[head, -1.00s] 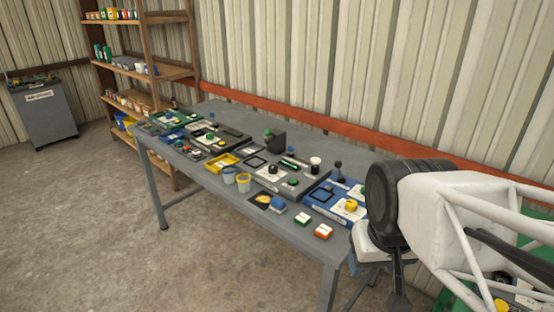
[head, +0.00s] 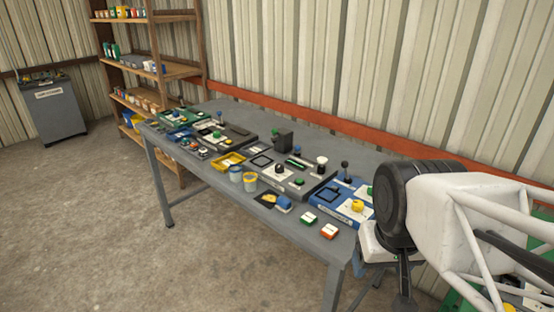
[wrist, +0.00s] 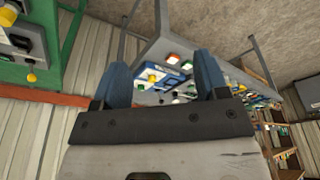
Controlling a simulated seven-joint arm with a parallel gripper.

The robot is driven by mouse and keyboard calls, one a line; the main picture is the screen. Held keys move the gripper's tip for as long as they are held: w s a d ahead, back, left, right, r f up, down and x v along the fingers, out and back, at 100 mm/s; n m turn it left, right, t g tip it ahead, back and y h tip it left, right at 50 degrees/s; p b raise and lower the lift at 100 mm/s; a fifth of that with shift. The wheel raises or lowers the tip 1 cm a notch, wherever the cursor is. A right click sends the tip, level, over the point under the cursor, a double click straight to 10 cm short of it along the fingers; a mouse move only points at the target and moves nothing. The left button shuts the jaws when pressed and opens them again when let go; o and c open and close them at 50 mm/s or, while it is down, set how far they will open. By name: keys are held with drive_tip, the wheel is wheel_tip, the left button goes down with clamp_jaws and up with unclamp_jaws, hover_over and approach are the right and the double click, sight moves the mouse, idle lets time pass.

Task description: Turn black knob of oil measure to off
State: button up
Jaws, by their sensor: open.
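My gripper (wrist: 162,65) shows in the wrist view as two blue fingers spread apart with nothing between them. Beyond the fingers is the table with a blue panel (wrist: 145,74) bearing a yellow knob. In the head view, a grey panel (head: 310,183) on the table carries a black knob (head: 280,169) on a white plate, a green button and a black-and-white knob. The blue panel (head: 330,204) stands to its right. The labels are too small to read, so I cannot tell which device is the oil measure. My gripper is apart from all of them.
Yellow and grey cups (head: 250,181), a yellow tray (head: 229,160) and small blocks (head: 328,231) crowd the grey table (head: 290,235). A green panel (wrist: 45,45) is close by on the left in the wrist view. Shelves (head: 155,65) stand behind. The floor in front is clear.

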drive_tip(key=w+a+r+n, duration=0.1)
drive_tip(key=w+r+n, duration=0.1)
drive_tip(key=w, duration=0.7)
drive_tip(key=w+a+r+n, duration=0.1)
drive_tip(key=w+r, duration=0.2)
drive_tip(key=w, duration=0.6)
drive_tip(key=n+g, duration=0.3)
drive_tip(key=n, duration=0.7)
hover_over(279, 165)
drive_tip(key=s, duration=0.1)
drive_tip(key=f, duration=1.8)
drive_tip(key=shift+d, duration=0.25)
drive_tip(key=shift+w+a+f, duration=0.15)
drive_tip(key=shift+w+f, duration=0.2)
drive_tip(key=shift+w, duration=0.05)
drive_tip(key=shift+f, duration=0.15)
drive_tip(key=shift+f, duration=3.75)
drive_tip(key=shift+c, duration=0.3)
